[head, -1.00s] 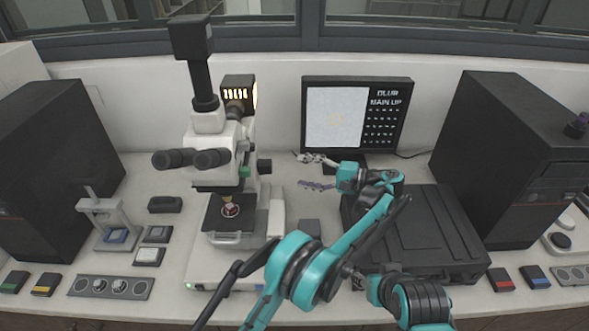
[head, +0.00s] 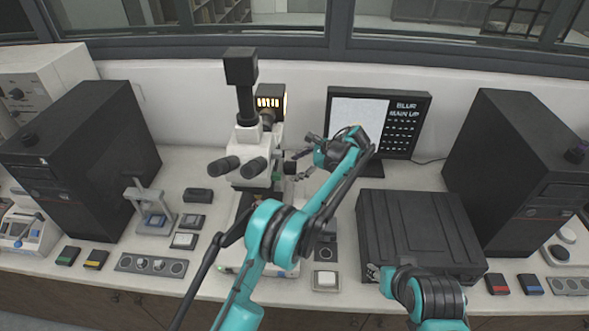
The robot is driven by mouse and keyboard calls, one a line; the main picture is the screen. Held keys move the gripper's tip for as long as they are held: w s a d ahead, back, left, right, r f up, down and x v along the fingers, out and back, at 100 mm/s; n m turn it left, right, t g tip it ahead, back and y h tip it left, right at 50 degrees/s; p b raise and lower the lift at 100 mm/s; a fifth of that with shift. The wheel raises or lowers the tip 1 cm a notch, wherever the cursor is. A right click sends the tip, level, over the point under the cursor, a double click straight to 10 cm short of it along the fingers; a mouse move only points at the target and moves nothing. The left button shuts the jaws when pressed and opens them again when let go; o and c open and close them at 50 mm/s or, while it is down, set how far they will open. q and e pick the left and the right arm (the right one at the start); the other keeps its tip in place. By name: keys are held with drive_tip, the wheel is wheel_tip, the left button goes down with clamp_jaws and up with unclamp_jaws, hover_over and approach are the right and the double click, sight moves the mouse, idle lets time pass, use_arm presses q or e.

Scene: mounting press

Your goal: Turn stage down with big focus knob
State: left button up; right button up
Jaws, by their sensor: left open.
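The microscope (head: 247,140) stands on the bench left of centre, with its eyepieces facing me. A dark focus knob (head: 290,168) shows on the right side of its body, partly covered by my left gripper. The stage is mostly hidden behind my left arm. My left gripper (head: 301,166) is open and empty, its fingers pointing left at the knob's side; I cannot tell whether they touch it. My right gripper (head: 373,272) is low by the front left corner of the black case; its jaws are too small to read.
A monitor (head: 408,110) with a pale screen and text stands behind my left forearm. The black case (head: 420,225) fills the bench to the right. A small press (head: 150,205), slide boxes and a knob panel (head: 152,264) lie left. Dark towers stand at both sides.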

use_arm(q)
drive_tip(key=shift+w+a+f, duration=0.1)
drive_tip(key=shift+a+f, duration=0.3)
drive_tip(key=c, duration=1.2)
drive_tip(key=shift+o, duration=0.2)
drive_tip(key=n+t+b, duration=0.1)
drive_tip(key=t+b, duration=0.2)
drive_tip(key=shift+f+n, duration=0.15)
drive_tip(key=shift+n, duration=0.25)
drive_tip(key=shift+n+t+y+b, duration=0.5)
drive_tip(key=shift+n+t+b, duration=0.2)
drive_tip(key=shift+t+b, duration=0.3)
